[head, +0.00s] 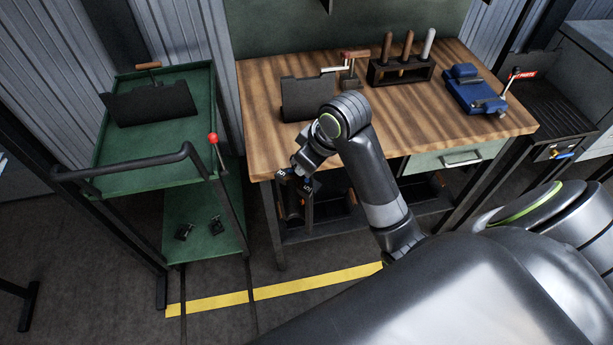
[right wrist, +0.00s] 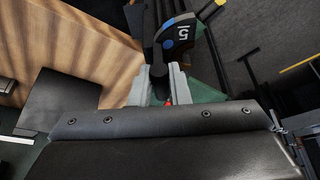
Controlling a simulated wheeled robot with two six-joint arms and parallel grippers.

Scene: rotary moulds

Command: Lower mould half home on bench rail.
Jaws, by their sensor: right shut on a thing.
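A dark mould half (head: 303,98) stands on the left part of the wooden bench top. My right gripper (head: 300,172) is just off the bench's front left edge, low beside the mould half. In the right wrist view its grey fingers (right wrist: 160,88) are shut on a slim dark piece. A dark head marked 15 (right wrist: 177,32) sits beyond the fingers; I cannot tell whether it belongs to the held piece. No bench rail is clearly distinguishable. My left gripper is out of view.
The green trolley (head: 206,85) stands left of the bench, with a red-knobbed lever (head: 213,138). A wooden-handled clamp (head: 351,67), a tool rack (head: 400,72) and a blue vise (head: 474,92) stand on the bench. The bench's front middle is clear.

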